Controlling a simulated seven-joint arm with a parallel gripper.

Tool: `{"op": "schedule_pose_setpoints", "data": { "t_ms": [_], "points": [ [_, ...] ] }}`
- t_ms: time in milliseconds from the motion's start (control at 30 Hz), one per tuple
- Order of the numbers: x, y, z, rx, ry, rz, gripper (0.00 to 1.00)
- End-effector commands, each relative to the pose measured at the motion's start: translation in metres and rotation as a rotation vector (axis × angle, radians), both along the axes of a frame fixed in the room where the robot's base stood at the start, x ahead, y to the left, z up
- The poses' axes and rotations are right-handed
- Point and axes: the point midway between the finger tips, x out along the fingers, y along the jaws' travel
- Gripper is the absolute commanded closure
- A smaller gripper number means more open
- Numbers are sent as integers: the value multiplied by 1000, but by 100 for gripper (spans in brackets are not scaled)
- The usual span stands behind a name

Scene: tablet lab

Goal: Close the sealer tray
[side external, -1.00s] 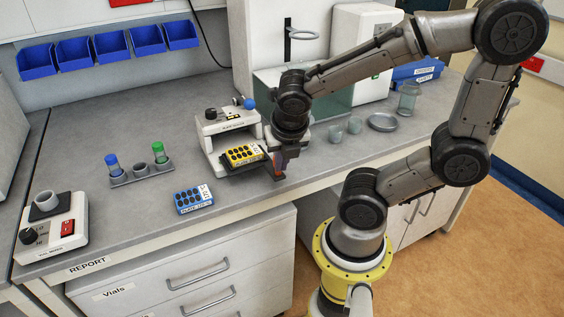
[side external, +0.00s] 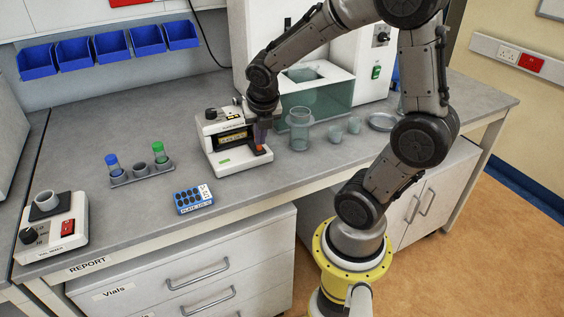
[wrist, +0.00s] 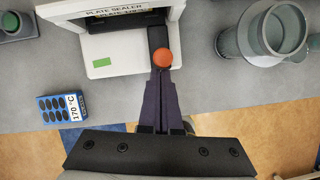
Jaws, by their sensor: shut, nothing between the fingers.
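The white plate sealer (side external: 238,163) stands on the bench, with a green label on its front base. In the wrist view, a dark handle bar (wrist: 157,38) with an orange knob (wrist: 162,57) lies along the sealer's front right side. My gripper (wrist: 161,72) is shut and empty, its fingertips right at the near side of the knob. I cannot tell whether they touch it. In the side view, my gripper (side external: 263,140) hides part of the sealer's right side.
A rack (side external: 141,173) with blue and green-capped vials stands farther left.

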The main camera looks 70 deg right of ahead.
Motion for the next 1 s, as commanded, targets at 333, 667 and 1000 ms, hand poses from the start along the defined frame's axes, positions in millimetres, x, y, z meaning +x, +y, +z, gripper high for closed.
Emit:
{"op": "schedule_pose_setpoints", "data": {
  "t_ms": [333, 667, 1000],
  "points": [
    [-2, 7, 2, -8, -10, 7, 100],
    [-28, 44, 34, -4, -10, 4, 100],
    [-41, 62, 85, -2, -4, 2, 100]
  ]
}}
